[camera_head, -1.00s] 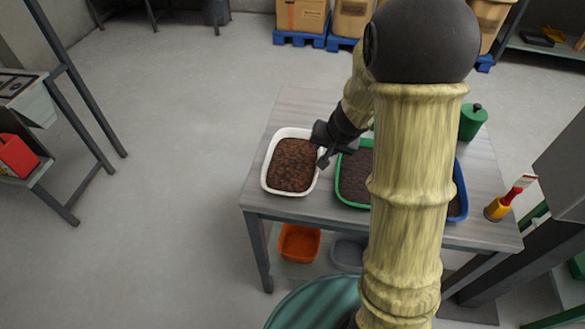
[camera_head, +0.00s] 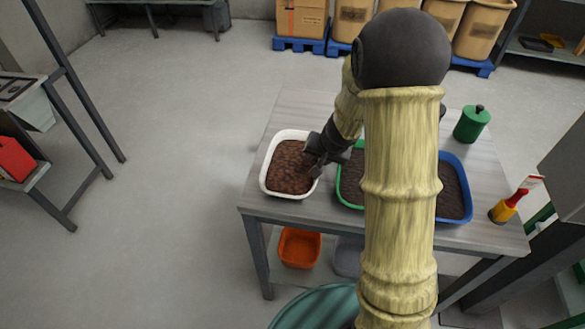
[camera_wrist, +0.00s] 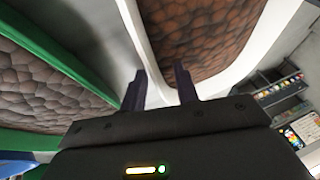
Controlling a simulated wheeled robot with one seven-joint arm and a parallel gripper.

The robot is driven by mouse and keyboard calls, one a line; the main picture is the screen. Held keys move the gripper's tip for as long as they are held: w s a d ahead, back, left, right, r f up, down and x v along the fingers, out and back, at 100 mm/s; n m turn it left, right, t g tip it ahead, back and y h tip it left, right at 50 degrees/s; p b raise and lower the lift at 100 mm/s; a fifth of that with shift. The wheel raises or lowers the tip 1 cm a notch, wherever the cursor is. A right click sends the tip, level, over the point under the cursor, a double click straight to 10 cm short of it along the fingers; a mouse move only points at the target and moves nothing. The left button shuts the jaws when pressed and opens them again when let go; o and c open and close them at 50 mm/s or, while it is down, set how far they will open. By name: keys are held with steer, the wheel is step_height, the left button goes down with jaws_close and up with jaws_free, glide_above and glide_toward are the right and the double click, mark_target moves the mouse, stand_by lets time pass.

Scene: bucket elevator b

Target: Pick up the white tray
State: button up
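The white tray (camera_head: 287,194) stands at the left end of the grey table and holds brown, lumpy material. In the wrist view its white rim (camera_wrist: 145,45) runs down between my two finger tips. My gripper (camera_head: 316,166) is at the tray's right side in the head view. It is open, with a gap between the fingers (camera_wrist: 160,84), and the fingers appear to straddle the rim. Whether either finger touches the wall cannot be told. My arm covers part of the table.
A green tray (camera_head: 343,192) stands close to the right, partly hidden by my arm. An orange bin (camera_head: 300,248) is below the table (camera_head: 268,207).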

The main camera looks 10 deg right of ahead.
steer(key=shift+r, duration=0.1)
steer(key=shift+c, duration=0.2)
jaws_close()
step_height(320, 180, up, 10)
steer(key=p, duration=0.6)
steer(key=shift+p, duration=0.3)
